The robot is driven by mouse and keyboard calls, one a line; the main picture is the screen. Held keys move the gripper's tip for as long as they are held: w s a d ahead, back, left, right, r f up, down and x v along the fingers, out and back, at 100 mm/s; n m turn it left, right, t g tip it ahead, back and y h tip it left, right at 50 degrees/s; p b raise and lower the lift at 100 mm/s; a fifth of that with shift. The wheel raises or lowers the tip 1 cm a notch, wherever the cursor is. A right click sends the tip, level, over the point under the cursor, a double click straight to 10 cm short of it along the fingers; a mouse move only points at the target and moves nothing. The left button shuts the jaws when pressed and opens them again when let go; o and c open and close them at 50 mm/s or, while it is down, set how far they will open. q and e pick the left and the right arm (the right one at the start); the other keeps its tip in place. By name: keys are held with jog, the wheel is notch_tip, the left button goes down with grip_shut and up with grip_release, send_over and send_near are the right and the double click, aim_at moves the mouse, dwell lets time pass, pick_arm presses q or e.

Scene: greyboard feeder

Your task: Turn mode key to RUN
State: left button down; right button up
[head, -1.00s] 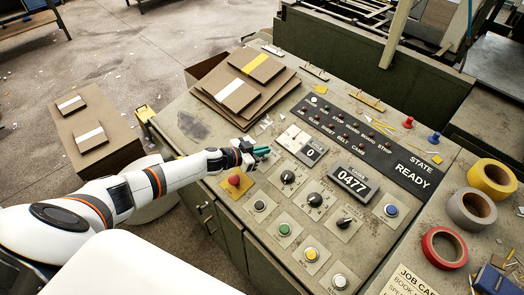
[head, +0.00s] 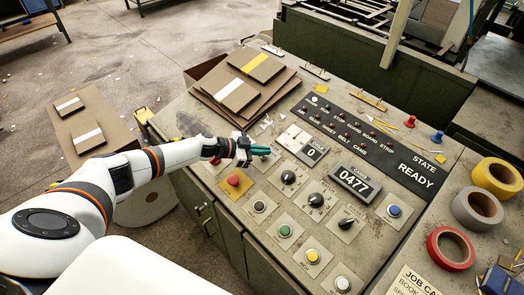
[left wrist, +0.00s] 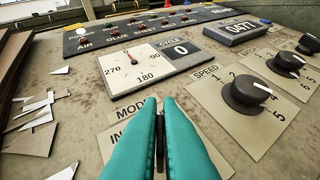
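The mode plate (left wrist: 118,133), with part of the word MODE readable, lies under my left gripper in the left wrist view. My left gripper (head: 268,150) has teal fingers and is over the panel's upper left, beside the white cycle dial. In the left wrist view the fingertips (left wrist: 159,101) are close together with a narrow dark strip between them. I cannot tell whether this strip is the key or only the gap. The mode key is otherwise hidden by the fingers, and its setting cannot be read. My right gripper is not in view.
The speed knob (left wrist: 247,92) stands close to the right of the fingers. A red mushroom button (head: 234,181) sits just below the gripper. The cycle dial (left wrist: 130,65) lies ahead. Paper scraps (left wrist: 32,110) and stacked boards (head: 222,95) are to the left.

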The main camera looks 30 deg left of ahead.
pick_arm(q)
jog(key=c, duration=1.6)
grip_release()
jog(key=b+v, duration=0.1)
jog(key=v, duration=1.1)
